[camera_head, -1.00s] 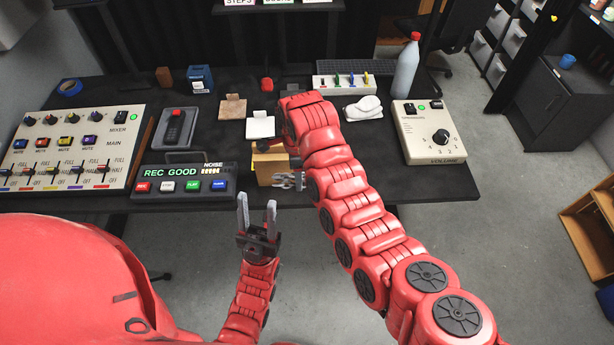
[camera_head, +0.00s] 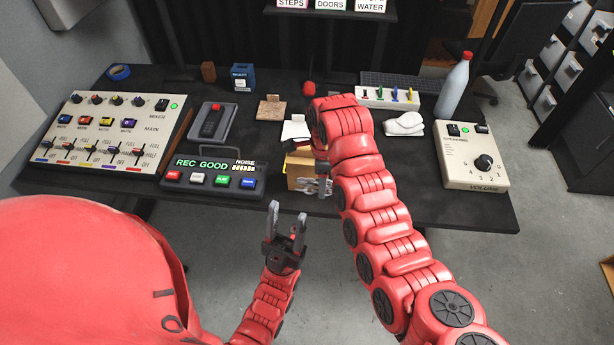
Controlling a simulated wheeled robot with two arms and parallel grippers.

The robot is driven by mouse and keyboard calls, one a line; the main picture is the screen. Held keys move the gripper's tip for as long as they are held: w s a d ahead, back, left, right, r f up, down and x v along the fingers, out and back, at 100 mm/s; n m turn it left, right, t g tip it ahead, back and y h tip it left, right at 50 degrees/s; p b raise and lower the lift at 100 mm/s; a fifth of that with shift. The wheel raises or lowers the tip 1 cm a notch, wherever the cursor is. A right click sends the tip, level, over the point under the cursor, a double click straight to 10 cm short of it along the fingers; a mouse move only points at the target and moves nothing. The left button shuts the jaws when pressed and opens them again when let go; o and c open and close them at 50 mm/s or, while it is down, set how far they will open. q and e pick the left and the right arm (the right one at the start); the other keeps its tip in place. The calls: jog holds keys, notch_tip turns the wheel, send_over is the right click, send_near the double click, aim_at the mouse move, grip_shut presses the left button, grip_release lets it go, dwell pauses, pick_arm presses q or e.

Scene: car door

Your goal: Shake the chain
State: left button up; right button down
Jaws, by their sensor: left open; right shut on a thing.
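A small grey metal chain (camera_head: 312,186) shows at the front of an open wooden box (camera_head: 300,165) near the table's front edge. My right gripper (camera_head: 318,165) is above and beside the box, mostly hidden by its own red arm. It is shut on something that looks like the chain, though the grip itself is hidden. My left gripper (camera_head: 286,226) is open and empty, its two grey fingers pointing up in front of the table edge, below the recorder panel and the box.
A recorder panel (camera_head: 212,177) reads "REC GOOD" and stands left of the box. A mixer (camera_head: 112,135) fills the table's left side. A volume box (camera_head: 472,156), a bottle (camera_head: 453,86) and a white cloth (camera_head: 404,124) are at the right. A wooden block (camera_head: 271,109) lies behind.

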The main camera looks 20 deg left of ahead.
aim_at(303, 178)
jog(key=d+p, duration=0.1)
jog(key=d, duration=0.1)
jog(key=w+d+p, duration=0.1)
jog(key=d, duration=0.1)
jog(key=shift+w+d+r, duration=0.1)
jog(key=shift+w+d, duration=0.1)
jog(key=shift+d, duration=0.15)
jog(key=s+a+b, duration=0.1)
jog(key=a, duration=0.2)
jog(key=a+b, duration=0.2)
jog(key=a, duration=0.1)
jog(key=s+a+b, duration=0.1)
jog(key=a, duration=0.2)
jog(key=shift+s+a+b, duration=0.2)
jog(key=shift+s+b, duration=0.15)
jog(key=shift+b, duration=0.05)
jog(key=shift+a, duration=0.15)
